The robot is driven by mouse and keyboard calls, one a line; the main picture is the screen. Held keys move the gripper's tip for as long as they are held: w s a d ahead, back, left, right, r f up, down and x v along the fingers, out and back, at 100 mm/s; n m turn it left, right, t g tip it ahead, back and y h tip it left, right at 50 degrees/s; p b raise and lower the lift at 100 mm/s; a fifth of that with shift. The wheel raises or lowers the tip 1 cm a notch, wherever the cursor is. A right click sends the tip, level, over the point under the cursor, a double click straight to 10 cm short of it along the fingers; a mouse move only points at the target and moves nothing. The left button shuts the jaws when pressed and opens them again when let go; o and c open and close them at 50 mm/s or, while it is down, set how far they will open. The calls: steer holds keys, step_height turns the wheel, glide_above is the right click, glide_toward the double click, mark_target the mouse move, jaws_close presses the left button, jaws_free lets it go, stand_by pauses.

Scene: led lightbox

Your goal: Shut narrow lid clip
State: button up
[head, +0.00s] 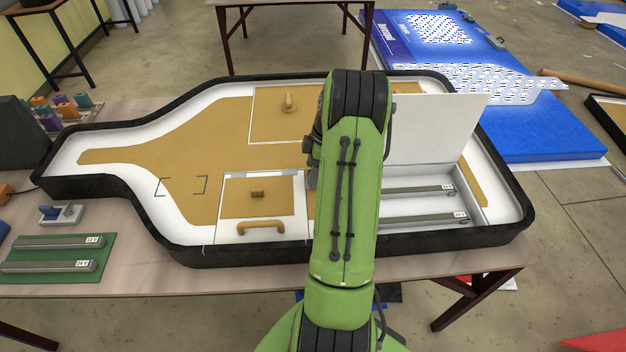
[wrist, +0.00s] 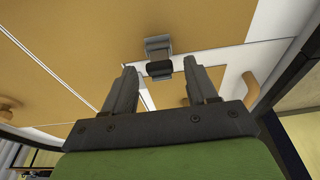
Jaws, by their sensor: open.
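The clip (wrist: 158,57) is a small grey metal piece with a black part, at the edge of a tan panel in the wrist view. I cannot tell whether it is latched. The narrow lid (head: 235,225) lies closed, with a tan top, a small knob (head: 257,194) and a tan handle (head: 262,227); the handle also shows in the wrist view (wrist: 251,87). My gripper (wrist: 160,76) is open and empty, its fingertips to either side of the clip's near end. I cannot tell whether they touch it.
The bottle-shaped lightbox (head: 190,252) has a raised black rim. At its right a white lid (head: 435,130) stands open above light tubes (head: 415,191). Another handle (head: 290,101) stands on the rear panel. A green board (head: 55,258) with tubes lies at the left.

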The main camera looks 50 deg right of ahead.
steer(key=shift+r, duration=0.1)
steer(key=shift+c, duration=0.3)
steer(key=c, duration=0.9)
steer(key=shift+w+a, duration=0.4)
steer(key=shift+a, duration=0.05)
steer(key=shift+o, duration=0.2)
steer(key=shift+w+a+f+b, duration=0.35)
steer(key=shift+w+a+b, duration=0.05)
steer(key=shift+w, duration=0.05)
steer(key=shift+w+a+f+b, duration=0.25)
steer(key=shift+w+a+b, duration=0.05)
steer(key=shift+w, duration=0.05)
